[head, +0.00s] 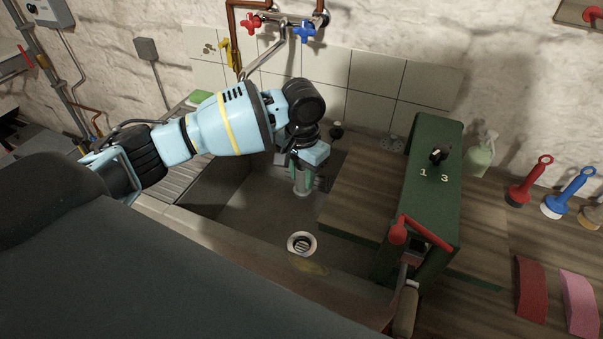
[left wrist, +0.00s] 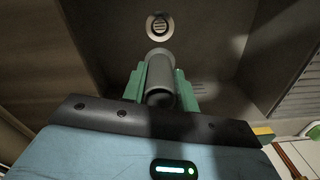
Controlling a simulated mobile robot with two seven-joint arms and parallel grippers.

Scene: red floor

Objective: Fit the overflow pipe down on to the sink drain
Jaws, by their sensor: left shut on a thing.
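The sink drain (head: 302,244) is a pale ring with a dark grate in the sink floor. It also shows in the left wrist view (left wrist: 160,27), beyond the pipe. The overflow pipe (head: 301,180) is a grey tube. In the left wrist view the pipe (left wrist: 160,80) sits between green fingers. My left gripper (head: 306,184) is shut on the pipe inside the sink, farther back than the drain and apart from it in the head view. The height of the pipe's lower end above the floor cannot be told. My right gripper is not in view.
The stone sink (head: 235,215) has walls around the pipe. A wooden board (head: 365,190) and a green box (head: 436,185) with a red-handled lever (head: 420,235) stand at its right. Taps (head: 285,27) hang on the back wall.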

